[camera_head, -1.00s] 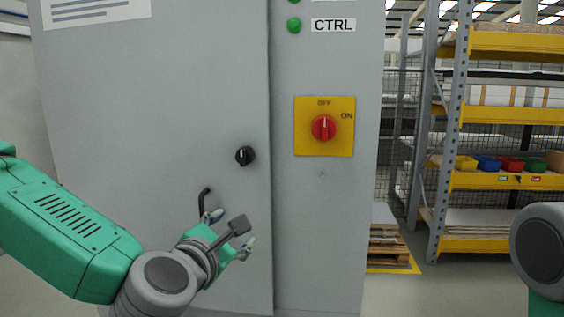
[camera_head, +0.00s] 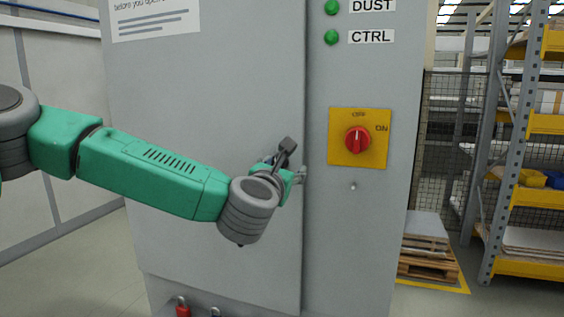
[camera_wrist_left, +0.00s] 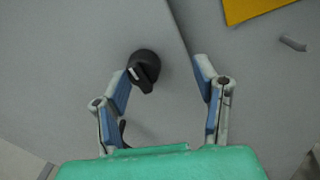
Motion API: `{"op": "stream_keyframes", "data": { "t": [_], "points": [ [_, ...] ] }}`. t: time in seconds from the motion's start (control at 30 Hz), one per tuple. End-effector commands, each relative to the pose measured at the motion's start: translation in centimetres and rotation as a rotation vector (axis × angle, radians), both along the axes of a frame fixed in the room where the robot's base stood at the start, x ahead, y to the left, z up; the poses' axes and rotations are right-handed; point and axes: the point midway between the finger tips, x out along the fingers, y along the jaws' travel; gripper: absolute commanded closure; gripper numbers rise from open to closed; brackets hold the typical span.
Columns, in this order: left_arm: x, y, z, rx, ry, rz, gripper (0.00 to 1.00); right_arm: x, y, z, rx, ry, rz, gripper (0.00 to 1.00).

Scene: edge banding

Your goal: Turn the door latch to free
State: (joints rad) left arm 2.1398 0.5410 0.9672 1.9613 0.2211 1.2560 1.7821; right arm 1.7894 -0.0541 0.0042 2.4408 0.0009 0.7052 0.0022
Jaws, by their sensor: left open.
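The door latch (camera_wrist_left: 145,70) is a round black knob with a raised grip bar and a white mark, on the grey cabinet door (camera_head: 215,90) near its right edge. The bar lies slanted in the left wrist view, its white mark at the upper left end. My left gripper (camera_wrist_left: 162,77) is open, its fingers apart and pointing at the door. The knob shows between the fingertips, closer to the left one; I cannot tell whether they touch. In the head view my left gripper (camera_head: 294,172) covers the knob. My right gripper is out of view.
A red rotary switch (camera_head: 358,140) on a yellow plate sits right of the door seam. Green lamps (camera_head: 331,37) are above it. A red padlock (camera_head: 183,310) is at the bottom. A pallet (camera_head: 427,260) and shelving (camera_head: 520,130) stand to the right.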

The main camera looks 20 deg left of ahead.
Motion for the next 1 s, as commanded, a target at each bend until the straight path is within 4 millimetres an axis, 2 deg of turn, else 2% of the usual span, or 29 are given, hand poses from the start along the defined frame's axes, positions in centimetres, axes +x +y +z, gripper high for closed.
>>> {"op": "stream_keyframes", "data": {
  "t": [0.1,0.23,0.33,0.53,0.57,0.6,0.7,0.8,1.0],
  "points": [
    [1.8,1.2,-0.1,-0.008,0.001,0.0,0.46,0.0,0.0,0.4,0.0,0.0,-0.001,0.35],
    [3.0,2.0,-0.3,-0.015,0.001,-0.002,0.46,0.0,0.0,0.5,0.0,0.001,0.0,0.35],
    [3.3,2.2,-0.5,-0.016,0.004,0.0,0.46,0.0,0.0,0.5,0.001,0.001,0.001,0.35],
    [2.9,1.4,-0.3,-0.008,0.001,0.002,0.46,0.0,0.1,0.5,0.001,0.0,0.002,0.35],
    [2.9,1.2,-0.2,-0.007,0.0,0.002,0.43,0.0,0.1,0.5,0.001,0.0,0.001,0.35],
    [2.9,1.0,-0.2,-0.005,0.0,0.003,0.57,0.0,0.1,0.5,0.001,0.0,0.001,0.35],
    [2.8,0.7,0.0,-0.003,-0.001,0.002,0.9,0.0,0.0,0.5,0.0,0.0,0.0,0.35],
    [2.8,0.8,0.1,-0.005,-0.003,-0.001,0.95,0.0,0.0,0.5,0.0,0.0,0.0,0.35],
    [2.7,1.1,0.0,-0.009,-0.004,-0.008,0.95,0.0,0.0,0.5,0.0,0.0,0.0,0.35]
  ]
}}
